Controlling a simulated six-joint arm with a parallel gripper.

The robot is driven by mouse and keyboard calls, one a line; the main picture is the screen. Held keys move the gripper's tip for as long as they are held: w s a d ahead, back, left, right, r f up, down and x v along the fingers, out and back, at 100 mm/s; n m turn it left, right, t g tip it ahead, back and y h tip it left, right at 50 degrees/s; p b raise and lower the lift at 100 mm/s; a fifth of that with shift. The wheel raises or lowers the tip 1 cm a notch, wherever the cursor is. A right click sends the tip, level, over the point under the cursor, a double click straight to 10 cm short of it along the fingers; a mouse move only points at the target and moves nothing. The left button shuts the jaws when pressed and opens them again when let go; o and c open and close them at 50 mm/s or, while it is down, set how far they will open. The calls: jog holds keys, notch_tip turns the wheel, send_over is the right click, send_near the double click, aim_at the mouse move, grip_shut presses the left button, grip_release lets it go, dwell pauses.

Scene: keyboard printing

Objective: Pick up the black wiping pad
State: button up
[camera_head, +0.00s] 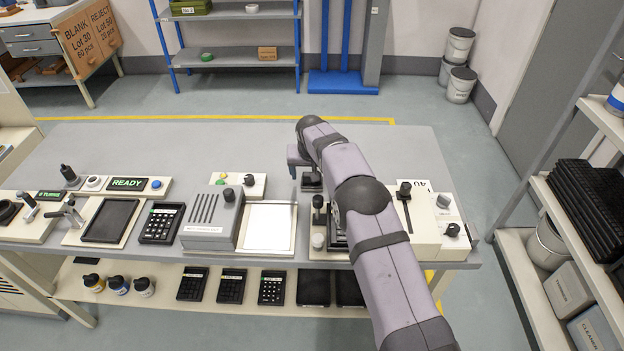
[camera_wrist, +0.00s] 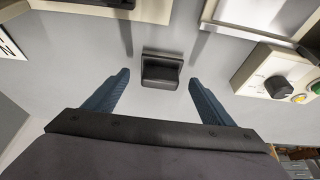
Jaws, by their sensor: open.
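The black wiping pad (camera_wrist: 162,72) lies on the grey table in the wrist view, a small dark block with a raised part. In the head view, a small dark block (camera_head: 312,181) beneath my gripper appears to be this pad, partly hidden by my arm. My gripper (camera_wrist: 159,78) is open and empty. Its two blue fingers point towards the pad, one to each side of it in the wrist view. In the head view my gripper (camera_head: 301,163) hangs over the table's middle; the gap to the pad is hard to judge.
A cream control box (camera_head: 238,186) with a black knob stands left of the pad. A white plate in a frame (camera_head: 268,228) and a grey vented box (camera_head: 212,218) are nearer the front. Stations also stand right of my arm. The table's back (camera_head: 240,145) is clear.

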jog(key=shift+x, duration=1.4)
jog(key=c, duration=1.3)
